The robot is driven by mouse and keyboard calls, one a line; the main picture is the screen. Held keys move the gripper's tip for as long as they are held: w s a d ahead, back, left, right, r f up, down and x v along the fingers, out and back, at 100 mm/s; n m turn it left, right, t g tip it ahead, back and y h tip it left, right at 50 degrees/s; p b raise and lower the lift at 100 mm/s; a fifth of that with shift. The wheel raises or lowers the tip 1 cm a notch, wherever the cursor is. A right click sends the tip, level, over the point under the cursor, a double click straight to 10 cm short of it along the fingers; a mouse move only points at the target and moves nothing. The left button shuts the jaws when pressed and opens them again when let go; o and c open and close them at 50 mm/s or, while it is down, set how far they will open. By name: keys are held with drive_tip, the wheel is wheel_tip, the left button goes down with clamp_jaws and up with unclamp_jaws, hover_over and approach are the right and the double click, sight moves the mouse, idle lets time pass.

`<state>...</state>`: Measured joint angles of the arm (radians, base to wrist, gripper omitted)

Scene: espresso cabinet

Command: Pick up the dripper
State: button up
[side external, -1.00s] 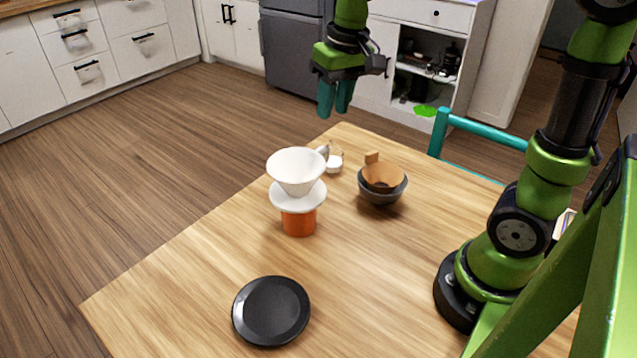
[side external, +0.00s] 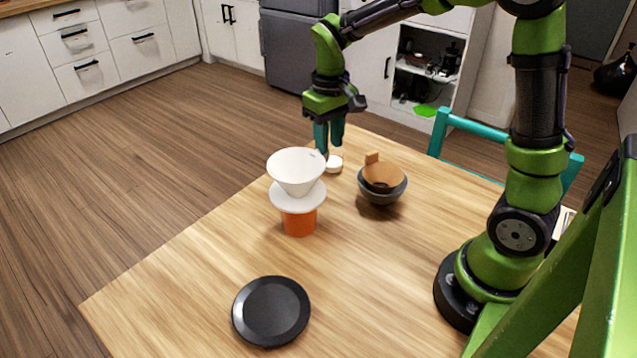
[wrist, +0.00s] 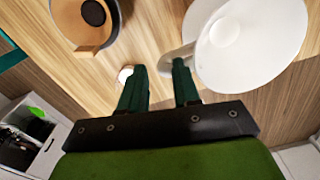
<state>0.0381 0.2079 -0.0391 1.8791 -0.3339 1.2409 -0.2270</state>
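The white cone-shaped dripper (side external: 296,171) stands upright on an orange cup (side external: 299,223), with a wide white flange at its base. In the wrist view the dripper (wrist: 250,45) fills the upper right, and its handle (wrist: 172,57) points toward my fingers. My gripper (side external: 328,142) hangs fingers-down just behind the dripper, on its handle side. In the wrist view my gripper (wrist: 160,72) is open and empty, with a clear gap between the teal fingers. The handle tip lies just beyond the fingertips, nearer the right finger. I cannot tell whether they touch.
A dark bowl (side external: 381,193) with a brown filter (side external: 383,171) inside stands right of the dripper. A small white object (side external: 334,164) sits behind it, close to my fingers. A black plate (side external: 271,311) lies at the front. The table (side external: 190,270) is clear on the left.

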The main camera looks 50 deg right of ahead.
sight(326, 162)
drive_tip(key=shift+w+a+f, duration=0.1)
drive_tip(key=shift+w+f, duration=0.05)
drive_tip(key=shift+f, duration=1.25)
drive_tip(key=shift+w+f, duration=0.1)
drive_tip(key=shift+f, duration=1.25)
drive_tip(key=shift+c, duration=0.5)
clamp_jaws()
